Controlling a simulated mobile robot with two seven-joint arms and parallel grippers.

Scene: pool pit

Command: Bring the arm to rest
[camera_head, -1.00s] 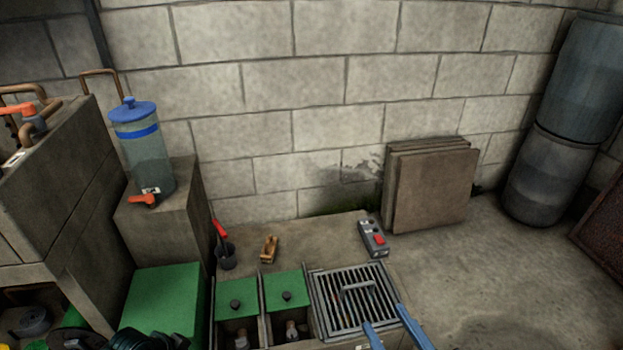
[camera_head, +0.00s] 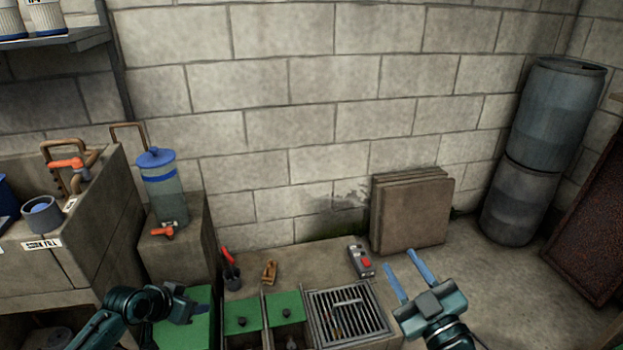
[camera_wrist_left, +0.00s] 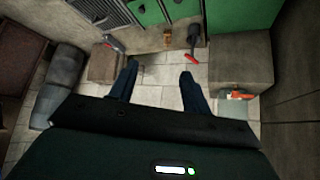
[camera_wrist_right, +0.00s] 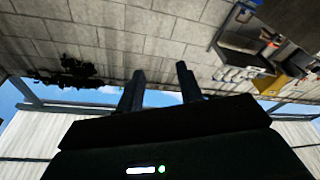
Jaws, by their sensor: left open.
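My right gripper (camera_head: 400,260) is at the lower right of the head view, just right of the metal grate. Its two blue fingers stand apart with nothing between them. In the right wrist view its fingers (camera_wrist_right: 160,68) are also apart and empty, with block wall beyond. My left arm comes in at the lower left of the head view, with its gripper (camera_head: 190,308) in front of the green lid on the left. In the left wrist view its fingers (camera_wrist_left: 158,70) are apart and empty.
The grate (camera_head: 345,318) and a grey box with a red button (camera_head: 361,262) lie left of my right gripper. Stacked slabs (camera_head: 410,212) lean on the wall. Barrels (camera_head: 520,205) stand at right. A blue-lidded canister (camera_head: 163,190) stands at left. Floor between slabs and barrels is clear.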

